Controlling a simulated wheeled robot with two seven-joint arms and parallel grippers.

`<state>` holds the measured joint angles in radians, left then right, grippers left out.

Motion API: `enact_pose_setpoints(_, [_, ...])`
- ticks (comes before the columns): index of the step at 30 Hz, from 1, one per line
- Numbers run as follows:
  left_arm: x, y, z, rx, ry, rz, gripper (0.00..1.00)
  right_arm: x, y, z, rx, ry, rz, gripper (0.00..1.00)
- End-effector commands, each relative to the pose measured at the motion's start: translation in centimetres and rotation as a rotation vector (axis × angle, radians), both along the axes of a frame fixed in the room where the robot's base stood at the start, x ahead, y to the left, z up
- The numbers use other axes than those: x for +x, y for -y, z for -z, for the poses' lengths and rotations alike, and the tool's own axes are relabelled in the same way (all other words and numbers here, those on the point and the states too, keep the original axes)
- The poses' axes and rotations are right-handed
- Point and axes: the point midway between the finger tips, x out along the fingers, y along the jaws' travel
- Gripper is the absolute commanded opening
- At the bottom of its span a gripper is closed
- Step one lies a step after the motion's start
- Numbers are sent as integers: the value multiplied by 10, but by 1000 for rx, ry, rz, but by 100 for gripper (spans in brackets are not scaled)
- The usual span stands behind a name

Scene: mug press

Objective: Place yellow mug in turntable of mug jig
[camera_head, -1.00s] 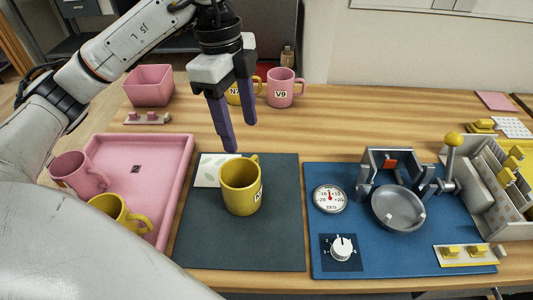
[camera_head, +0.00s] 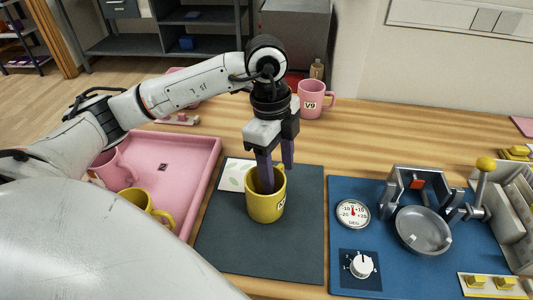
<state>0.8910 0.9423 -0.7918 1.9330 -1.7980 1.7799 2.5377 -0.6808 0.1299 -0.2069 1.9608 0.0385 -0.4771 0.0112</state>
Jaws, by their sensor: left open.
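A yellow mug (camera_head: 264,205) stands upright on the dark mat (camera_head: 250,257), left of the blue board. My left gripper (camera_head: 276,183) is open and points down at the mug. One finger overlaps the mug's opening and the other is at its far right side; I cannot tell whether they touch it. The mug's handle is mostly hidden behind the gripper. The mug jig stands on the blue board (camera_head: 400,272), and its round grey turntable (camera_head: 423,229) is empty. My right gripper is not in view.
A pink tray (camera_head: 205,172) on the left holds a pink mug (camera_head: 112,168) and another yellow mug (camera_head: 140,200). A pink mug marked V9 (camera_head: 311,98) stands behind. A dial (camera_head: 352,214), a knob (camera_head: 361,265) and a yellow-balled lever (camera_head: 485,164) flank the turntable.

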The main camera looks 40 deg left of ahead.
Motion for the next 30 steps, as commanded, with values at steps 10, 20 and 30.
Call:
enact_pose_setpoints(10, [0,0,0,0,0,0,15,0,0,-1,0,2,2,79])
enact_pose_setpoints(20, [0,0,-2,-1,2,0,0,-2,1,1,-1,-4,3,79])
enact_pose_setpoints(30, [2,1,-55,-2,8,1,0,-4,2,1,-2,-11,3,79])
